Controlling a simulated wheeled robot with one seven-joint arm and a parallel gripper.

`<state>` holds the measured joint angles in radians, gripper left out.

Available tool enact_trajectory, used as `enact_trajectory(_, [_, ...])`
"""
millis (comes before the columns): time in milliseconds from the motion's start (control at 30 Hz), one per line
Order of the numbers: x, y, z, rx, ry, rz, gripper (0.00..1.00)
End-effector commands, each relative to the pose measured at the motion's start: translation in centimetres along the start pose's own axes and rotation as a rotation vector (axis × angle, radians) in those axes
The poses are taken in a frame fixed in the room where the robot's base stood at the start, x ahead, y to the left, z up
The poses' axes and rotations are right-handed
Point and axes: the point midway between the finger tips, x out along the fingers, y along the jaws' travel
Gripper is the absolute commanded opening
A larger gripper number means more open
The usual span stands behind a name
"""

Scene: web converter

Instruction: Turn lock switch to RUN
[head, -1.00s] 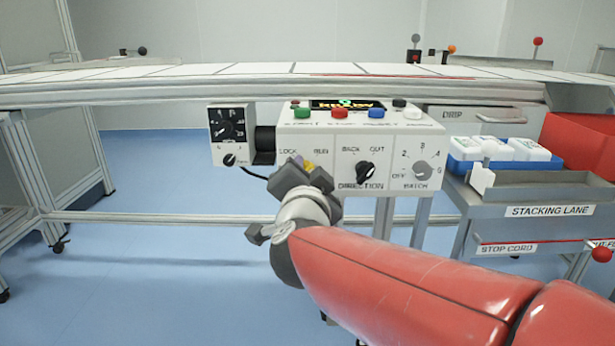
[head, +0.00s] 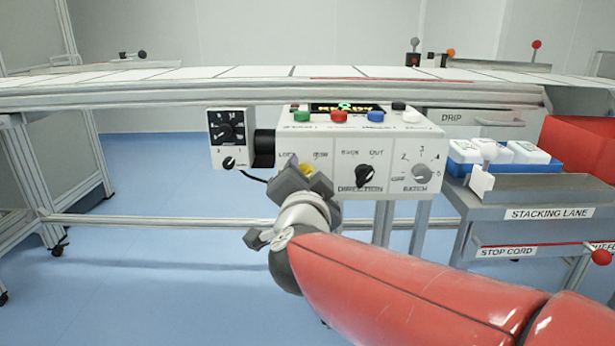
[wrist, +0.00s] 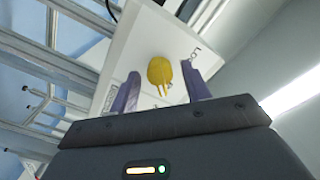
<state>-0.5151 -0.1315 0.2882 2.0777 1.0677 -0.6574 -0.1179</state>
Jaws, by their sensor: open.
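The lock switch is a yellow knob (head: 307,168) on the white control box (head: 225,152), between the printed words LOCK and RUN. My gripper (head: 303,172) is in front of it and hides much of it in the head view. In the wrist view the yellow knob (wrist: 160,71) shows between my two purple fingers (wrist: 160,80), with a visible gap on each side. The fingers are open and the box face looks tilted in that view. I cannot tell which word the knob points at.
A black DIRECTION knob (head: 367,176) and a grey BATCH knob (head: 422,173) are to the right on the same box. Coloured buttons (head: 339,117) line its top. A conveyor (head: 200,92) runs behind and above. A stacking-lane tray (head: 548,191) stands at right.

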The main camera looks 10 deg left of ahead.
Motion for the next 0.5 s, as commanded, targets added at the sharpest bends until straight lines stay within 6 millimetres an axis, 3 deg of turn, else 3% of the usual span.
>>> enact_trajectory(300, [-5.3, -0.1, -0.1, -0.002, 0.000, -0.003, 0.47])
enact_trajectory(500, [-7.2, -0.1, 0.0, 0.000, 0.000, -0.001, 0.47])
